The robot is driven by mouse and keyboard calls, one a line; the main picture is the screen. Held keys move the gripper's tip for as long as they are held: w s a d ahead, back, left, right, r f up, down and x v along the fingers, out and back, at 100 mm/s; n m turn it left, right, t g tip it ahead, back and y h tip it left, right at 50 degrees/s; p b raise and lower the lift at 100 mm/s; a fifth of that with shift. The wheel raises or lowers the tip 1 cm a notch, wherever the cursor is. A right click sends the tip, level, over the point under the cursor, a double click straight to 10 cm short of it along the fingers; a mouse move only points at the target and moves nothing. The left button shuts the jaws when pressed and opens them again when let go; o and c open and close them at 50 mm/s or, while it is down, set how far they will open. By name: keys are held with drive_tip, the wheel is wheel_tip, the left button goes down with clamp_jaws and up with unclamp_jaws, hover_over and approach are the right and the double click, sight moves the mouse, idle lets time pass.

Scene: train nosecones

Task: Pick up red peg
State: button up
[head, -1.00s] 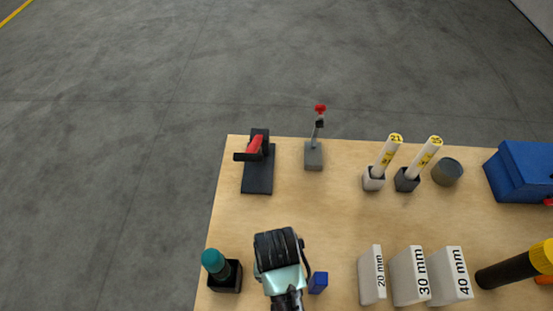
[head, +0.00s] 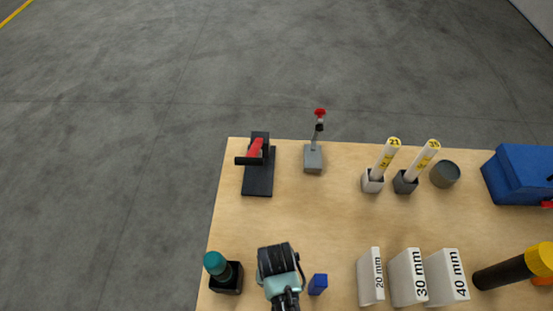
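A red cylinder-like piece (head: 256,147) rests tilted on a black stand (head: 258,181) at the back left of the table. A second red piece (head: 320,113) tops a thin upright on a grey block (head: 313,158) to its right. I cannot tell for certain which of these is the red peg. My gripper (head: 276,259) is at the front of the table, nearer to me than both and apart from them. It is seen from above and behind, so its fingertips are hidden.
A teal-topped piece in a black holder (head: 228,276) stands left of my gripper and a blue block (head: 318,284) close on its right. White size blocks (head: 409,277), two labelled sticks in holders (head: 373,182), a grey cup (head: 445,174) and a blue box (head: 520,172) stand further right. The table middle (head: 310,215) is clear.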

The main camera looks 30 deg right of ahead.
clamp_jaws()
drive_tip(key=shift+r, duration=0.15)
idle(0.4)
